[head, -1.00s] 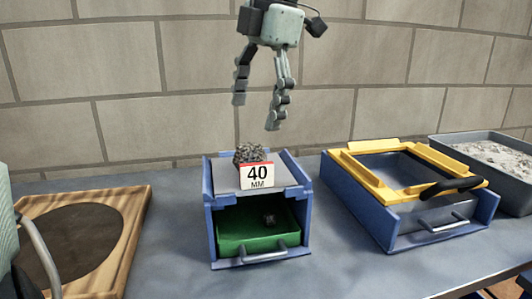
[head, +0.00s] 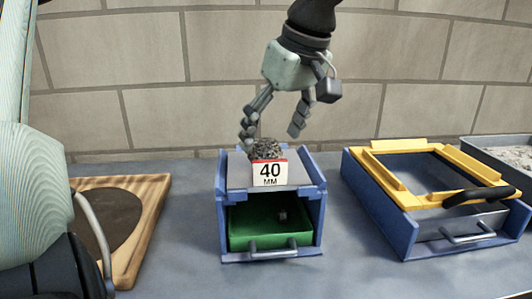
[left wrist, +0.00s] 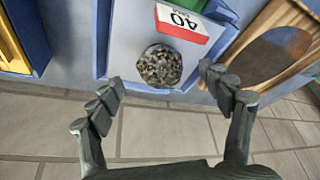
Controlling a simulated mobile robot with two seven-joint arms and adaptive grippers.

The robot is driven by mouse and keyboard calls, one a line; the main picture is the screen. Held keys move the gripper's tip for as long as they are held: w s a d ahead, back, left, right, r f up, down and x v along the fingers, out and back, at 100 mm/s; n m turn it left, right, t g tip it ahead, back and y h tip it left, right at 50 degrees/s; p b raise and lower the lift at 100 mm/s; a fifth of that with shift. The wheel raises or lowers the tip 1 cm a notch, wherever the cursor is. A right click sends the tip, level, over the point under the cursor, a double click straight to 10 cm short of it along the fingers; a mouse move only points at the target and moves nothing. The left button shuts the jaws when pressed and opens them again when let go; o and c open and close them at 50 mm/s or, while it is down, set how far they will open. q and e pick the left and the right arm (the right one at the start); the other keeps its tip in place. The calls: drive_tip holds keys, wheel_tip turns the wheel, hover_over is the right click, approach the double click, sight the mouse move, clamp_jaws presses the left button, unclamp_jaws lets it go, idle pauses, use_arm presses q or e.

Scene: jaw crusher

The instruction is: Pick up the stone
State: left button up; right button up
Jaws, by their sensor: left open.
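The stone (head: 266,149) is a rough, speckled grey lump on top of the blue box (head: 314,203), behind the sign (head: 270,173) reading 40 MM. My left gripper (head: 272,135) is above and around the stone in the head view, fingers pointing down and spread. In the left wrist view the stone (left wrist: 160,66) lies ahead of and between the two open fingers (left wrist: 160,88), with nothing held. I cannot tell whether a finger touches it. My right gripper is not in view.
A yellow-framed blue unit (head: 400,195) stands right, and a grey bin of gravel (head: 505,154) is at far right. A wooden board with a dark disc (head: 140,215) lies left.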

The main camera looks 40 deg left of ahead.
sight(269, 142)
use_arm(q)
drive_tip(key=x, duration=0.4)
drive_tip(key=shift+r, duration=0.1)
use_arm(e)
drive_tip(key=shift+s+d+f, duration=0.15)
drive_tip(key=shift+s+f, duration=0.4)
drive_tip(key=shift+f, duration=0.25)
use_arm(q)
drive_tip(key=c, duration=0.9)
drive_tip(key=shift+r, duration=0.1)
drive_tip(key=c, duration=0.8)
drive_tip(key=shift+r, duration=0.55)
drive_tip(key=r, duration=0.3)
drive_tip(key=shift+s+a+r, duration=0.2)
drive_tip(key=shift+s+r, duration=0.1)
drive_tip(key=shift+s, duration=0.05)
drive_tip(key=shift+s+a+r+b, duration=0.15)
drive_tip(key=shift+s+a+r, duration=0.8)
drive_tip(key=shift+s, duration=0.65)
drive_tip(key=shift+s+a+r+b, duration=0.15)
drive_tip(key=shift+s+a+r, duration=0.5)
drive_tip(key=shift+s+r, duration=0.75)
drive_tip(key=shift+s+a+r+b, duration=0.15)
drive_tip(key=shift+s+a+r, duration=0.65)
drive_tip(key=shift+s, duration=1.05)
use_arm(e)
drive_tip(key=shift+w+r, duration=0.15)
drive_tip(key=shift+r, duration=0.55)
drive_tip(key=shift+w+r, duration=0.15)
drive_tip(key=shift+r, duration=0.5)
